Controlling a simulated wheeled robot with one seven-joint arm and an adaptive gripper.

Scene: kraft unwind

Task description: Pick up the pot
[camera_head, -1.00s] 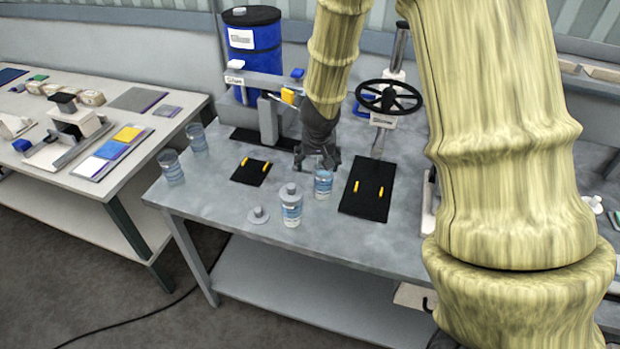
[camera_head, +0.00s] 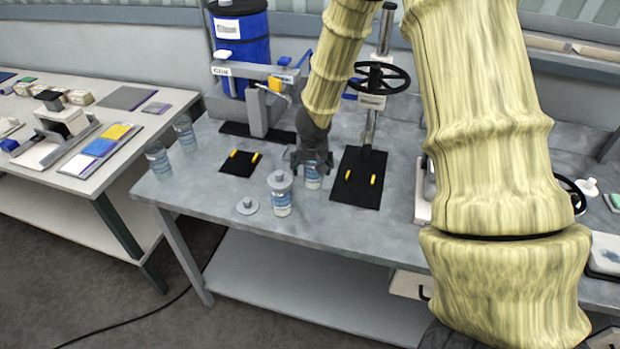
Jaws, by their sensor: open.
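A small clear pot with a blue-and-white label (camera_head: 312,181) stands upright on the grey workbench (camera_head: 352,235). My gripper (camera_head: 311,168) is open, pointing down over this pot, and hides its top. I cannot tell whether the fingers touch it. A similar labelled pot with a grey knobbed lid (camera_head: 280,203) stands just left and in front. A loose knobbed lid (camera_head: 247,206) lies on the bench beside that one. Two more clear pots stand at the bench's left edge, one in front (camera_head: 158,160) and one behind (camera_head: 185,134).
A press with a black handwheel (camera_head: 379,77) and a black base with yellow strips (camera_head: 358,187) stands right of my gripper. A grey clamp device (camera_head: 258,105) and blue drum (camera_head: 241,46) stand behind. A small black mat (camera_head: 240,164) lies left. The bench's front is clear.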

